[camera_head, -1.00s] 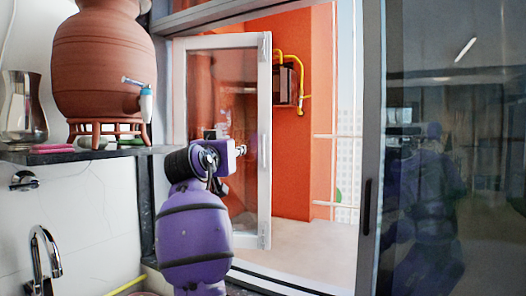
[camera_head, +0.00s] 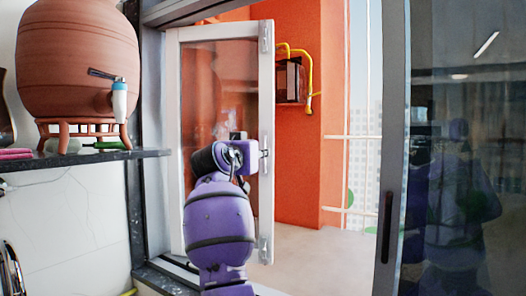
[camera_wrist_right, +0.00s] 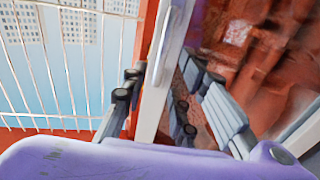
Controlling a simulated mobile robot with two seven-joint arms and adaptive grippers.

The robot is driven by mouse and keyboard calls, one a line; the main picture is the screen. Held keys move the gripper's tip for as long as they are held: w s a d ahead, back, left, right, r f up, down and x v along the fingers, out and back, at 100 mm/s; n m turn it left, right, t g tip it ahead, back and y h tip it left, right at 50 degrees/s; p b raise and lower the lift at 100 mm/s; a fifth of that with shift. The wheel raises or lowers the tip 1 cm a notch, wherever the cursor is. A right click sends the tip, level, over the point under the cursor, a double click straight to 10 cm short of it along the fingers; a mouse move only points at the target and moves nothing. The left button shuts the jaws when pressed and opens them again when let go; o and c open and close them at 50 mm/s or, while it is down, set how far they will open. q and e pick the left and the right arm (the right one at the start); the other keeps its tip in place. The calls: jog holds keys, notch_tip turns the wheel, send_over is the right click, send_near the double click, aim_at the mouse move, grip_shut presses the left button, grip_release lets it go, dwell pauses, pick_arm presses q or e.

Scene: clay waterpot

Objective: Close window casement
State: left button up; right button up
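The white-framed glass window casement (camera_head: 265,205) stands swung open in the window opening, in the middle of the head view. My right gripper (camera_head: 247,163) is at the casement's free right edge, about mid-height, partly hidden behind its own wrist. In the right wrist view, the gripper (camera_wrist_right: 172,108) has its fingers spread on either side of the white casement frame (camera_wrist_right: 165,75). The left finger is close to the frame; contact cannot be told. The right finger stands apart from it on the glass side. My left gripper is not in view.
A clay waterpot (camera_head: 80,65) with a tap stands on a dark shelf (camera_head: 85,160) at the left. A dark glass pane with a grey frame (camera_head: 392,160) fills the right. Outside are an orange wall (camera_head: 320,200), a yellow pipe (camera_head: 311,90) and railings.

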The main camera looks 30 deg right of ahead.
jog(key=shift+x, duration=2.2)
jog(key=shift+f, duration=0.1)
grip_shut()
